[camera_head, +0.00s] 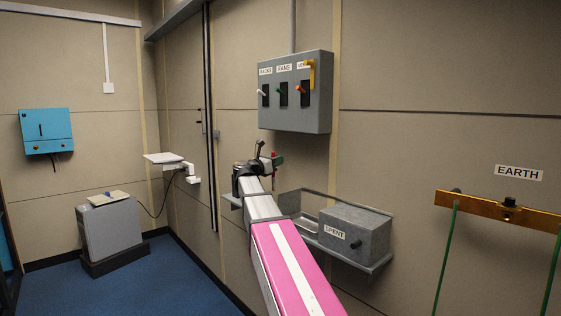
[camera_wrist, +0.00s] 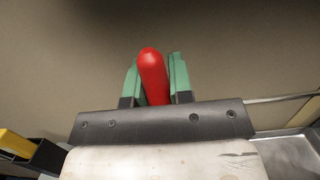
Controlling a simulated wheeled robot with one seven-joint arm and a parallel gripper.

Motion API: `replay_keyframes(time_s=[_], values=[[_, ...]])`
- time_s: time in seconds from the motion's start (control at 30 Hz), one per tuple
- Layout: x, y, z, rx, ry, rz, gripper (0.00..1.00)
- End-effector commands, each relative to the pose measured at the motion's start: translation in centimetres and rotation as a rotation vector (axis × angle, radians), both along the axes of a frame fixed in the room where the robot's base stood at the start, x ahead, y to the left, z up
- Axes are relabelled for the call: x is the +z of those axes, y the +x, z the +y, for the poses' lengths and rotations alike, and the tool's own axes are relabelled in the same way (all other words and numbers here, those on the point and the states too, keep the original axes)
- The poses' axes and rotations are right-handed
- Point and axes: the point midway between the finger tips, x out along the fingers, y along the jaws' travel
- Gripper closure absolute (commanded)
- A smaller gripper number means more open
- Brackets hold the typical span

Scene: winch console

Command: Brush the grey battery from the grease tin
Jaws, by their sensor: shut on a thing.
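My gripper (camera_wrist: 154,82) is shut on a red round-ended handle (camera_wrist: 152,70), held between its two green fingers. The rest of the held thing is hidden. In the head view my gripper (camera_head: 275,160) is small and partly covered by my arm, above the wall shelf. A grey box-shaped unit (camera_head: 112,228) stands on a black base on the floor at the left, well away from my gripper; I cannot tell whether it is the grey battery. I cannot make out a grease tin in either view.
A wall shelf (camera_head: 367,264) carries a grey box marked SPENT (camera_head: 352,234). A grey switch panel (camera_head: 296,112) hangs above. A white wall bracket (camera_head: 164,158) is at left, a blue wall box (camera_head: 46,131) farther left. A brass EARTH bar (camera_head: 515,213) is at right.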

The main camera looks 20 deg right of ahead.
Motion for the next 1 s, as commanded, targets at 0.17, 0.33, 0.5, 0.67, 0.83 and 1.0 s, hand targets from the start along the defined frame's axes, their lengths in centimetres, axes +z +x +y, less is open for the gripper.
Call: replay_keyframes(time_s=[0.17,0.33,0.5,0.67,0.83,1.0], values=[[-1.0,0.0,0.0,0.0,-0.001,0.002,1.0],[-2.5,0.0,-0.1,0.001,-0.001,0.002,1.0],[-4.3,0.0,-0.1,0.001,0.0,0.001,1.0],[-5.3,0.0,-0.1,0.001,0.0,0.001,1.0],[-5.8,0.0,-0.1,0.001,0.0,0.0,1.0],[-5.8,0.0,-0.1,0.001,0.0,0.0,1.0]])
